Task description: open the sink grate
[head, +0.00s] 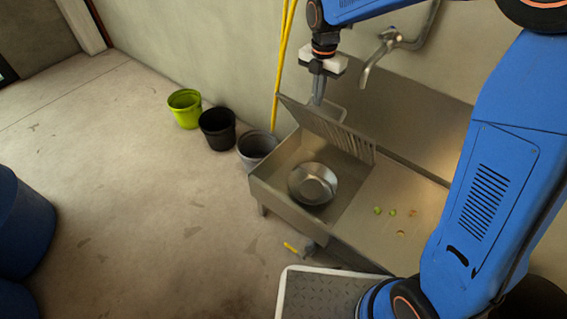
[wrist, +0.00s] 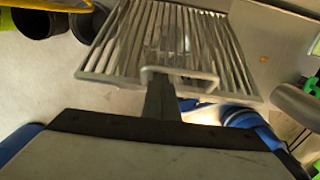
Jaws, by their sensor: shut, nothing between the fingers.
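The slatted metal sink grate (head: 328,128) stands raised and steeply tilted over the sink basin (head: 275,190), so the basin is open to view. It also shows in the wrist view (wrist: 120,45), with its loop handle (wrist: 200,76) on the near side. My gripper (head: 318,98) is at the upper edge of the grate, by the handle. Its fingers are shut with nothing between them. In the wrist view my fingers (wrist: 160,90) overlap the handle loop; whether they touch it is hard to tell.
A metal bowl (head: 312,184) lies in the basin. The tap (head: 385,50) is on the wall just right of my gripper. Green bits (head: 378,210) lie on the drainboard (head: 375,225). Green (head: 185,107), black (head: 217,128) and grey (head: 256,146) buckets stand left of the sink.

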